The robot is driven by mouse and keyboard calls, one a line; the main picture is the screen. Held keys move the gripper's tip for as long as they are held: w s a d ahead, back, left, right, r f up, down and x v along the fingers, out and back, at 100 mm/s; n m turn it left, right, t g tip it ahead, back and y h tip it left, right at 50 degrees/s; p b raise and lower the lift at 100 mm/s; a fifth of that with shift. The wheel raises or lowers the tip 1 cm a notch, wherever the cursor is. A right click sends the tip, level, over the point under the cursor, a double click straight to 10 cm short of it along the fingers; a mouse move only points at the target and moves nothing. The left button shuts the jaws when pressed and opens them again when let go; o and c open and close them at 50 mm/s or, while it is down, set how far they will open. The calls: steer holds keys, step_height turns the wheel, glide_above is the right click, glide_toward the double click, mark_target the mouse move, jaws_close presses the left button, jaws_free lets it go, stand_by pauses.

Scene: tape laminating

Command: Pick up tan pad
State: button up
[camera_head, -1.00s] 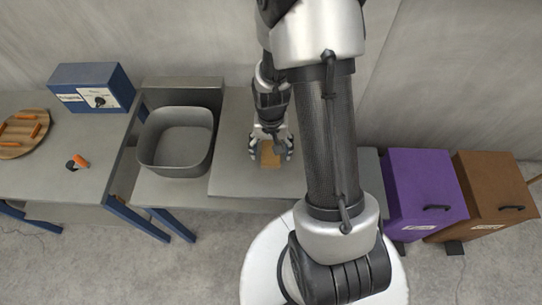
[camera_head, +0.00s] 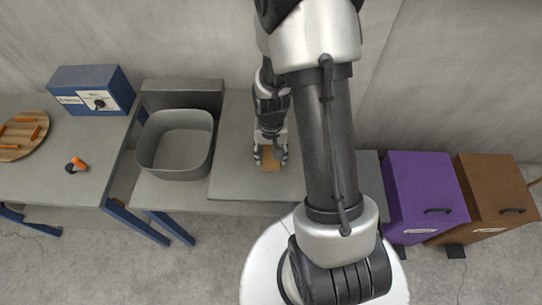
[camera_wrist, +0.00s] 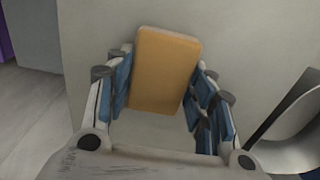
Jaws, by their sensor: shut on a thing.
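The tan pad (camera_wrist: 166,70) is a small block with rounded corners. In the wrist view it lies between the blue-padded fingers of my gripper (camera_wrist: 160,92), with the pads against its left and right sides. In the head view my gripper (camera_head: 270,158) points down at the grey work surface, shut on the tan pad (camera_head: 271,154). I cannot tell whether the pad rests on the surface or is slightly above it.
A grey open bin (camera_head: 176,143) stands left of my gripper. A blue box with a dial (camera_head: 92,90) and a round wooden board (camera_head: 22,135) with orange pieces are further left. An orange-and-black item (camera_head: 77,165) lies nearby. Purple (camera_head: 425,190) and brown (camera_head: 497,190) cabinets stand at right.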

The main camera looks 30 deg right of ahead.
mark_target(271, 155)
step_height(271, 155, up, 20)
steer(key=p, duration=0.6)
steer(key=shift+p, duration=0.4)
steer(key=o, duration=0.5)
steer(key=c, duration=0.5)
